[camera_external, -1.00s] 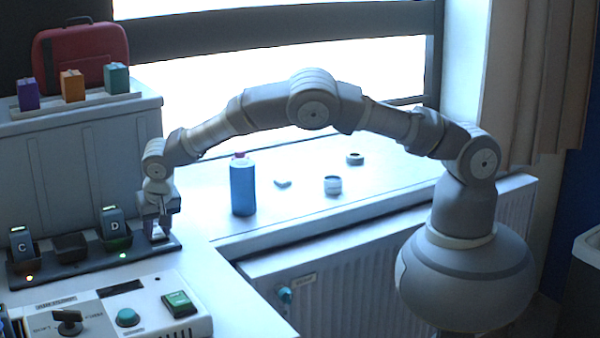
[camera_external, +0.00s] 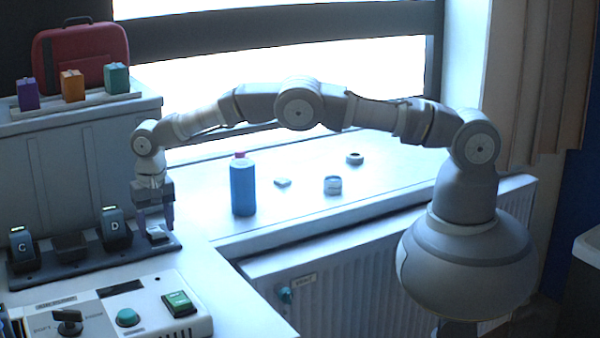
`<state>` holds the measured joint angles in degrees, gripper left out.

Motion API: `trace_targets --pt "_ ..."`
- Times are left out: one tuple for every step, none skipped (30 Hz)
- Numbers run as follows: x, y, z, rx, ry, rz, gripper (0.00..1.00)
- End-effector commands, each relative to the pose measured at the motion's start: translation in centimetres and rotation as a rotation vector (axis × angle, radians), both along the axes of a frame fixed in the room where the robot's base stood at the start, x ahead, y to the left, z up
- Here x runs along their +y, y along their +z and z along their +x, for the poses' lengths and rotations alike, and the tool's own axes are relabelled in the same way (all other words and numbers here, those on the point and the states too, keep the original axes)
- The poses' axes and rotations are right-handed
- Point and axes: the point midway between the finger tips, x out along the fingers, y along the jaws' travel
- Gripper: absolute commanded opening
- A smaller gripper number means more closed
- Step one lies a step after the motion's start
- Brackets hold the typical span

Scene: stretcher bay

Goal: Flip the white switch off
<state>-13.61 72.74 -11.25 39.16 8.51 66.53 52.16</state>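The white switch (camera_external: 157,233) is a small pale rocker at the right end of the dark charging strip (camera_external: 95,263). My gripper (camera_external: 155,222) is just above it, with its two fingers apart and pointing down. It holds nothing that I can see. Whether a fingertip touches the switch I cannot tell. The exact tilt of the rocker is too small to read.
A control panel (camera_external: 200,325) with a black knob, a teal button and a green switch lies in front of the strip. A blue bottle (camera_external: 243,190) stands right of my gripper on the sill. A grey cabinet (camera_external: 85,160) is behind the strip.

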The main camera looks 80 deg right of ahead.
Motion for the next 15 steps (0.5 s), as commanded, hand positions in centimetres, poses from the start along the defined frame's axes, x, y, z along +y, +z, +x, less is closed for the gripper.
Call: trace_targets --pt "0.0 0.0 0.0 0.0 0.0 0.0 0.62" --pt "0.0 0.0 0.0 0.0 0.0 0.0 0.62" --pt "0.0 0.0 0.0 0.0 0.0 0.0 0.62" --pt "0.0 0.0 0.0 0.0 0.0 0.0 0.62" --pt "0.0 0.0 0.0 -0.001 0.0 -0.001 0.62" --pt "0.0 0.2 0.0 -0.001 0.0 -0.001 0.62" --pt "0.0 0.3 0.0 -0.001 0.0 -0.001 0.62" --pt "0.0 0.5 0.0 -0.001 0.0 -0.001 0.62" --pt "0.0 0.9 0.0 -0.001 0.0 -0.001 0.62" --pt "0.0 1.2 0.0 -0.001 0.0 -0.001 0.62" --pt "0.1 1.7 0.0 -0.001 0.0 -0.001 0.62" --pt "0.1 2.3 0.0 -0.001 0.0 0.0 0.62" --pt "0.1 2.9 -0.1 -0.003 0.0 0.0 0.62" --pt "0.2 3.4 -0.1 -0.003 0.0 0.0 0.62" --pt "0.2 4.2 -0.1 -0.002 0.0 0.001 0.62"
